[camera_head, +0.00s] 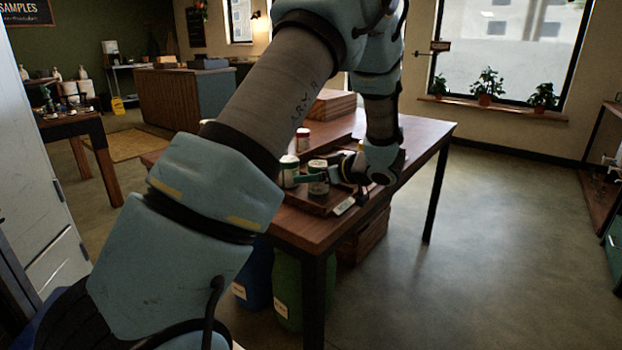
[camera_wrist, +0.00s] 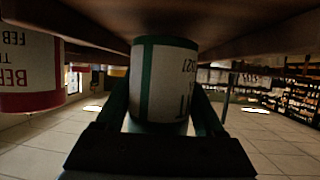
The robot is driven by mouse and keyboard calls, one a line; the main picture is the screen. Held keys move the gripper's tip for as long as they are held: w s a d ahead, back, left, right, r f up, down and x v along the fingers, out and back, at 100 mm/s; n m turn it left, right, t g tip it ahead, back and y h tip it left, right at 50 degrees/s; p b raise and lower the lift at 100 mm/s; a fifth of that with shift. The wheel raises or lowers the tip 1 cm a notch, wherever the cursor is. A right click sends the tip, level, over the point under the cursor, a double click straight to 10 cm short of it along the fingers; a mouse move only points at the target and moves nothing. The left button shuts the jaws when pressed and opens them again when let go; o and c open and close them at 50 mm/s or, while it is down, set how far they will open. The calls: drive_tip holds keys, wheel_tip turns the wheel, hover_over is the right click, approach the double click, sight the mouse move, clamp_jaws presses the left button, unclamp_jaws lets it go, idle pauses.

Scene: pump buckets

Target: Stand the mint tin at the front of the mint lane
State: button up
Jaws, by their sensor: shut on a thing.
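The mint tin (camera_wrist: 160,80), pale with green bands, fills the middle of the wrist view, which is upside down. My gripper (camera_wrist: 168,110) is shut on its sides. In the head view the tin (camera_head: 318,178) is upright at the near edge of a wooden lane tray (camera_head: 308,201), with my gripper (camera_head: 325,178) reaching in from the right. The tin's base is at or just above the wood; I cannot tell if it touches. A small pale card (camera_head: 344,207) sits on the tray's front. The lane dividers are hard to make out.
A red-banded berry tin (camera_wrist: 28,72) stands at the left in the wrist view. Another tin (camera_head: 289,170) is just left of the held one, and a red-and-white tin (camera_head: 303,138) is farther back. Blue (camera_head: 256,275) and green (camera_head: 290,290) buckets are under the table. Floor at right is clear.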

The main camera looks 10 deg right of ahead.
drive_tip(key=shift+f, duration=0.35)
drive_tip(key=shift+f, duration=0.15)
drive_tip(key=o, duration=1.5)
drive_tip(key=shift+s+d+r, duration=0.2)
drive_tip(key=shift+r, duration=0.05)
drive_tip(key=v, duration=1.1)
drive_tip(key=shift+s, duration=0.2)
